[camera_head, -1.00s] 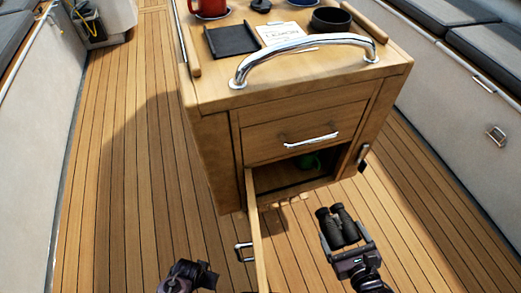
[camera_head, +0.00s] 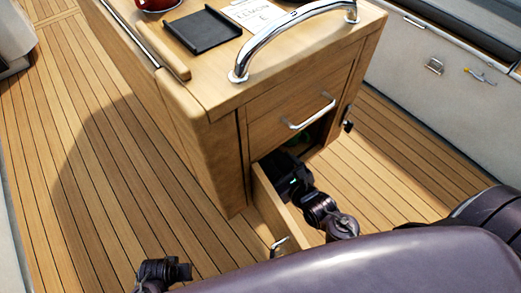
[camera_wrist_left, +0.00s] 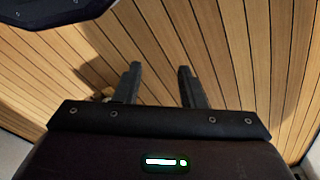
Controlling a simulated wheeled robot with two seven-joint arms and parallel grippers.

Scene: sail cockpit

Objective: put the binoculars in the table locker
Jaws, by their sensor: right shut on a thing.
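The table locker (camera_head: 318,132) is the dark opening low in the wooden table's end, under a drawer front. Its door (camera_head: 268,203) stands open toward me. My right gripper (camera_head: 284,168) reaches into the mouth of the locker, just behind the open door. It is shut on the black binoculars (camera_head: 277,160), which are dark and mostly hidden by the gripper and the shade. I cannot tell whether they touch the locker floor. My left gripper (camera_head: 165,270) is low over the deck, left of the door. In the left wrist view its fingers (camera_wrist_left: 160,86) are apart and empty.
The drawer handle (camera_head: 308,112) sticks out just above the opening. The door handle (camera_head: 280,246) projects to the left. The tabletop holds a black tray (camera_head: 202,31), a paper card (camera_head: 253,12), a red mug (camera_head: 157,4) and a chrome rail (camera_head: 275,35). The deck at left is clear.

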